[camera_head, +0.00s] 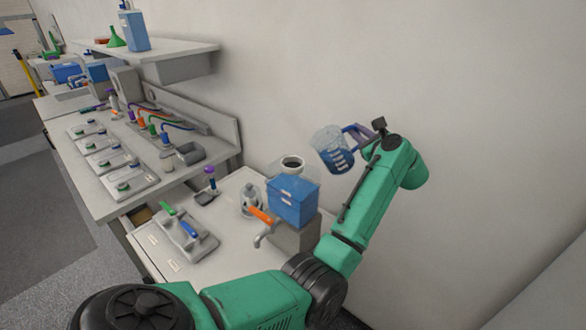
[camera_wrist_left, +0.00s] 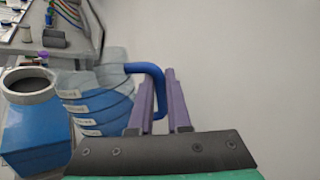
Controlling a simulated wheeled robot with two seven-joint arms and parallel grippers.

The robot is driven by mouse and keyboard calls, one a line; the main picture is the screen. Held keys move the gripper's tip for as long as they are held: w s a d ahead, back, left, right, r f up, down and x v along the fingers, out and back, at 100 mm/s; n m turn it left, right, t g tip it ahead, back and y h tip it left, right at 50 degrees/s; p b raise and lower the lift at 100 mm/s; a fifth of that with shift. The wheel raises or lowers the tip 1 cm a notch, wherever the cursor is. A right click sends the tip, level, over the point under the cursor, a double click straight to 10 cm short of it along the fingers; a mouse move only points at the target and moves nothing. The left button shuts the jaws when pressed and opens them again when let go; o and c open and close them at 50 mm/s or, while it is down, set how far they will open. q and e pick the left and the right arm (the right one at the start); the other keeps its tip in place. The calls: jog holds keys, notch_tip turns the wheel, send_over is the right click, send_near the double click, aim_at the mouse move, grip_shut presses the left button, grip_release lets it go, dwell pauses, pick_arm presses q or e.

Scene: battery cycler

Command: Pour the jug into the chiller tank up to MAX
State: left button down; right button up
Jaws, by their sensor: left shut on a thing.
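The jug (camera_head: 333,150) is clear with blue liquid, white marks and a blue handle. My left gripper (camera_head: 372,142) is shut on that handle and holds the jug in the air, tilted somewhat, near the wall. The chiller tank (camera_head: 293,201) is a blue box with a pale round neck and dark open mouth. The jug is above and to the right of this mouth, with no stream visible. In the left wrist view the jug (camera_wrist_left: 100,103) is just right of the tank (camera_wrist_left: 38,137), and the gripper fingers (camera_wrist_left: 163,100) flank the handle. A MAX mark cannot be made out.
An orange-handled tap (camera_head: 262,222) and a small metal vessel (camera_head: 252,200) stand left of the tank. A grey tray with tools (camera_head: 178,240) lies further left. The bench (camera_head: 75,165) holds several modules and cables; a shelf (camera_head: 180,52) hangs above. The wall is close behind the jug.

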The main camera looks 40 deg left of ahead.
pick_arm(q)
jog(key=w+d+f+m+b, duration=0.35)
jog(key=f+m+b, duration=0.25)
jog(key=f+b, duration=0.55)
notch_tip(320, 180, up, 8)
jog(key=p, duration=0.1)
jog(key=shift+a+f+y, duration=0.15)
jog(key=shift+a+y, duration=0.05)
jog(key=shift+y, duration=0.2)
pick_arm(e)
notch_tip(320, 180, down, 12)
jog(key=shift+s+r, duration=0.2)
jog(key=shift+s, duration=0.15)
pick_arm(q)
jog(key=shift+w, duration=0.2)
pick_arm(e)
jog(key=shift+a, duration=0.15)
